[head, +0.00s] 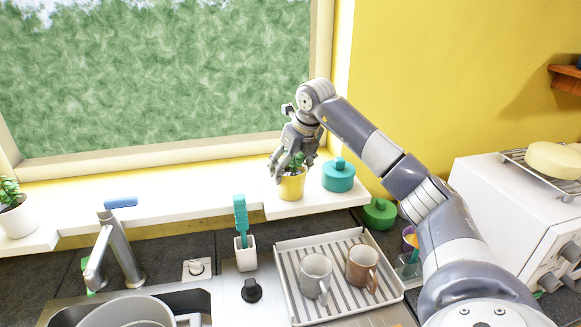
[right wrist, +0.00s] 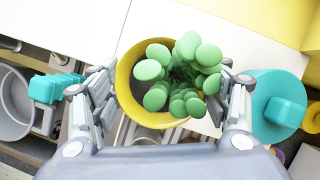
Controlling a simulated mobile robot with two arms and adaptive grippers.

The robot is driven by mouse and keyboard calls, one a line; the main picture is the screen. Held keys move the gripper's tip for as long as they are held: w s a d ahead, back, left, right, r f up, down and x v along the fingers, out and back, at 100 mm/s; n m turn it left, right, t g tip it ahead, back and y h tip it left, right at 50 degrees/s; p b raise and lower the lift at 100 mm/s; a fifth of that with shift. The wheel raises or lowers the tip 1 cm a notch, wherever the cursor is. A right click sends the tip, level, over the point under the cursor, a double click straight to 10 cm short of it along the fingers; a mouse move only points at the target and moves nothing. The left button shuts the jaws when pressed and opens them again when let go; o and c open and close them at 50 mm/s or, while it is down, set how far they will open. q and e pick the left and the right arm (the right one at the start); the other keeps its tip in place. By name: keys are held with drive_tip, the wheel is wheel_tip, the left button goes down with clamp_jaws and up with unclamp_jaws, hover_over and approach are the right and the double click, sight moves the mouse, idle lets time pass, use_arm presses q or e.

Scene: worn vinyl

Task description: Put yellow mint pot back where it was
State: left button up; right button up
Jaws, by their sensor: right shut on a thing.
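The yellow mint pot (head: 291,186) is at the front edge of the white windowsill (head: 330,202), upright, just left of a teal lidded jar. My right gripper (head: 293,160) reaches down over it from the right and is shut on it. In the right wrist view the yellow pot (right wrist: 128,95) sits between the two fingers of my right gripper (right wrist: 165,98), with its round green leaves in the middle. Whether the pot's base rests on the sill or hangs just above it I cannot tell. My left gripper is not in view.
The teal jar (head: 338,176) stands close to the pot's right. A white potted plant (head: 16,214) is at the far left. Below are a faucet (head: 115,250), a brush in a white holder (head: 244,250), a dish rack (head: 285,295) with two mugs, and a green jar (head: 379,213).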

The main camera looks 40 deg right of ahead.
drive_tip(key=o, duration=1.6)
drive_tip(key=shift+s, duration=0.1)
drive_tip(key=b+v, duration=0.1)
drive_tip(key=v, duration=1.1)
drive_tip(key=shift+b, duration=0.4)
drive_tip(key=shift+a, duration=0.1)
